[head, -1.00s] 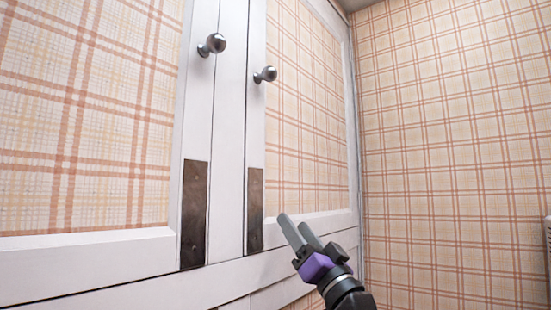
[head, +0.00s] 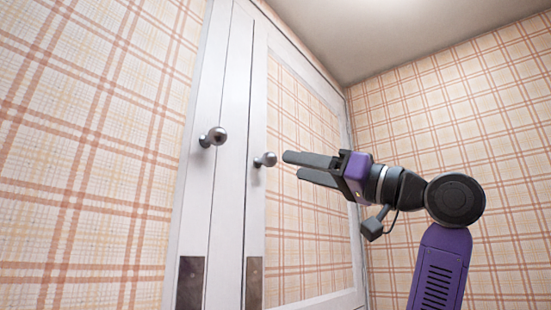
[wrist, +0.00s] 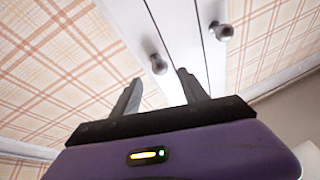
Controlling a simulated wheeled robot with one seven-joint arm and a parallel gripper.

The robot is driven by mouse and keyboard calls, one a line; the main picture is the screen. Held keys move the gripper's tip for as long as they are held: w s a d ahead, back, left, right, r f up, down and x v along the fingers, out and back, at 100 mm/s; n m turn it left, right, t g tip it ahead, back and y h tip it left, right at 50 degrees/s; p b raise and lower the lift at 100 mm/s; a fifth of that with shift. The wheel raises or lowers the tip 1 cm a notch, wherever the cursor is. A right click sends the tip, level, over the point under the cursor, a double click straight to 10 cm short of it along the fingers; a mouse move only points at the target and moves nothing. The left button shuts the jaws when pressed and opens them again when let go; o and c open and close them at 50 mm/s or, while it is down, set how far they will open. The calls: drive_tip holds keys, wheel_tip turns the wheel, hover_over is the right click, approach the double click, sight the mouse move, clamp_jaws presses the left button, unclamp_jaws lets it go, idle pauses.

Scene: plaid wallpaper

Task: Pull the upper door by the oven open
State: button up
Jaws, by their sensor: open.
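Two tall cupboard doors with white frames and plaid panels, the left door (head: 95,150) and the right door (head: 305,160), stand shut side by side. Each has a round metal knob: the left knob (head: 213,137) and the right knob (head: 265,159). No oven is in view. My gripper (head: 292,166) is open and empty, its fingers pointing left just right of the right knob in the head view. In the wrist view a knob (wrist: 159,64) shows beyond the gap between the fingers (wrist: 159,92), apart from them; another knob (wrist: 223,31) lies farther right.
Dark metal plates (head: 190,283) sit low on the door frames. A plaid wall (head: 450,130) closes off the right side, and the ceiling (head: 370,35) shows above. The space around my gripper in front of the doors looks clear.

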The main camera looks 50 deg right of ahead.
sight(276, 161)
drive_tip(key=p+x, duration=0.2)
drive_tip(key=x, duration=0.3)
drive_tip(key=shift+w+r, duration=0.1)
drive_tip(key=shift+r, duration=0.05)
drive_tip(key=shift+p+x, duration=0.3)
drive_tip(key=shift+x, duration=0.5)
drive_tip(key=shift+c, duration=0.4)
clamp_jaws()
